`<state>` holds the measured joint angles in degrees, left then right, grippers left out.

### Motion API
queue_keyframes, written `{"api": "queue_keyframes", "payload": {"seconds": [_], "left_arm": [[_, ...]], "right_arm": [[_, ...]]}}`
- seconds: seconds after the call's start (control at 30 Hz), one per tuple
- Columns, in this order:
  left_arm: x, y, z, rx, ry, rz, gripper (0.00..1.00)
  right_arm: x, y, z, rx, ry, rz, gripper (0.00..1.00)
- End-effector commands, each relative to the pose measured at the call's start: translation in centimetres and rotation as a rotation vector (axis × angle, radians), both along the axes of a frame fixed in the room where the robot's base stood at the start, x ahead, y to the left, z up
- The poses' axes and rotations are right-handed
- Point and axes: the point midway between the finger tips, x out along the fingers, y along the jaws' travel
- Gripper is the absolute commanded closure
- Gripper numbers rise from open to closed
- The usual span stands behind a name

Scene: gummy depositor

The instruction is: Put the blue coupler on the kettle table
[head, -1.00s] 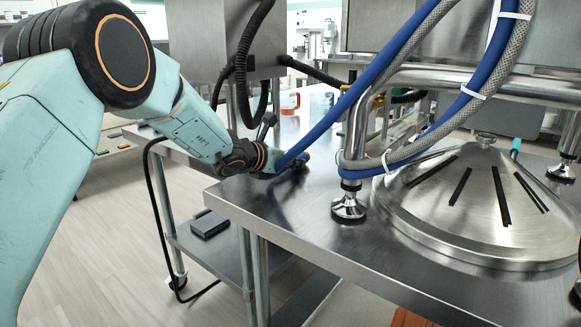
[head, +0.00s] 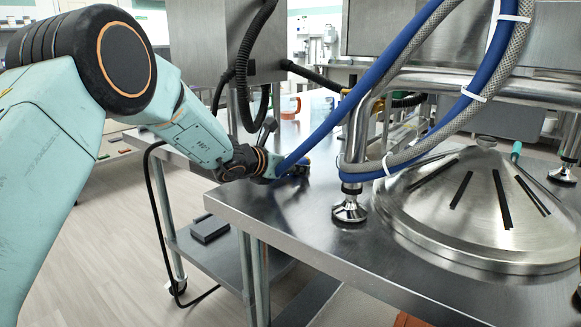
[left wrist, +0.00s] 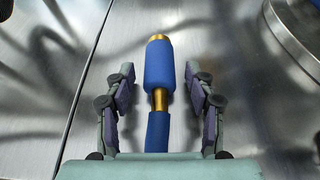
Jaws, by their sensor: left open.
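The blue coupler (left wrist: 159,65) is a blue sleeve with brass ends, joined to a blue hose (left wrist: 158,130), in the left wrist view. My left gripper (left wrist: 159,84) is open, with one finger on each side of the coupler and a visible gap on both sides. In the head view my left gripper (head: 290,168) is low over the near-left part of a steel table (head: 300,225), where the blue hose (head: 335,118) comes down to it. It largely hides the coupler there. Whether the coupler touches the steel cannot be told. My right gripper is not in view.
A domed steel lid (head: 450,225) with black slots is on the right of the table. A steel frame foot (head: 349,209) stands between it and my gripper. A grey braided hose (head: 440,130) runs beside the blue one. An orange-marked cup (head: 290,106) stands behind.

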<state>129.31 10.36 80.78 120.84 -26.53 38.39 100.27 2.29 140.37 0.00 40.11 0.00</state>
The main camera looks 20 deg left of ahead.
Motion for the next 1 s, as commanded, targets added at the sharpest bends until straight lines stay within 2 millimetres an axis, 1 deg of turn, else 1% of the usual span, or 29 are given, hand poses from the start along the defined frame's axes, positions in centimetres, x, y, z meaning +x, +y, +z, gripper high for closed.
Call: {"api": "queue_keyframes", "payload": {"seconds": [0.17, 0.23, 0.47, 0.73, 0.9, 1.0], "left_arm": [[0.0, 0.0, 0.5, 0.000, 0.000, 0.000, 0.45], [-0.5, 0.3, 0.8, -0.002, -0.002, 0.002, 0.45], [-3.8, 1.5, 2.2, -0.005, -0.002, 0.004, 0.45], [-7.9, 2.8, 3.9, -0.005, 0.000, 0.002, 0.45], [-9.7, 3.5, 4.7, -0.003, 0.000, 0.002, 0.45], [-10.2, 3.7, 4.8, -0.002, 0.001, 0.001, 0.45]], "right_arm": [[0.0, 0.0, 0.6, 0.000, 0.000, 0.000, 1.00], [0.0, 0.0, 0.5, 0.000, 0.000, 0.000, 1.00], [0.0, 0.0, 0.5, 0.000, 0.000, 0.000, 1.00], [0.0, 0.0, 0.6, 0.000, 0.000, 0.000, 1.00], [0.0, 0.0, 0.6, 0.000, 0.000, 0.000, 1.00], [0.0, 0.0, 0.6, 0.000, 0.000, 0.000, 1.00]]}}
